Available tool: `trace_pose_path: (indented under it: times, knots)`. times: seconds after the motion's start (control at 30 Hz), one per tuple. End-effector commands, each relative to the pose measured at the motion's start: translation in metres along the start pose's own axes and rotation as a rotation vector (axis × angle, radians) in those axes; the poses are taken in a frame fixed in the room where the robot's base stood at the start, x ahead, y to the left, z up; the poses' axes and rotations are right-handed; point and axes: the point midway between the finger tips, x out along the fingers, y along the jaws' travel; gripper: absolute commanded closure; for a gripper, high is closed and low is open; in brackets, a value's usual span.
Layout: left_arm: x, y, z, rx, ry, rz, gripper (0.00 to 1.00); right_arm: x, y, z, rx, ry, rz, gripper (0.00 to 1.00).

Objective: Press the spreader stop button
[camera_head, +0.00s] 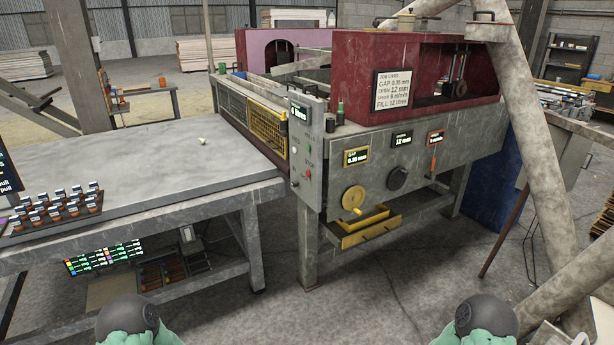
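The spreader (405,150) is a grey machine with dark red housings on top, standing right of the grey table. On its near left corner is an upright grey control panel (309,190). A small red button (307,173) sits on this panel, just below lettering that seems to read STOP. Neither gripper shows. Only rounded dark and green parts of my arms show at the bottom edge, well below the panel. Nothing touches or covers the red button.
A grey table (150,165) reaches the panel's left side and holds a rack of small bottles (55,208). A yellow handwheel (353,198) and a yellow drawer (365,233) are on the spreader's front. The floor (330,315) before the spreader is clear.

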Motion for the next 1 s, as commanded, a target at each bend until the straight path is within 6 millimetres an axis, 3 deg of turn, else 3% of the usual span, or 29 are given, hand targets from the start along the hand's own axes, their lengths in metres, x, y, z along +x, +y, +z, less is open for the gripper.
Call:
trace_pose_path:
  times: [0.03,0.1,1.0]
  knots:
    - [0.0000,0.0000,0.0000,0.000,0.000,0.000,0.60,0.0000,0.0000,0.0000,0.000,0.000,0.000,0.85]
    - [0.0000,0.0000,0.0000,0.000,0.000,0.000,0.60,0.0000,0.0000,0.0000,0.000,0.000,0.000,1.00]
    - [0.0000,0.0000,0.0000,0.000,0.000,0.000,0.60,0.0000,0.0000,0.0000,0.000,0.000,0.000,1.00]
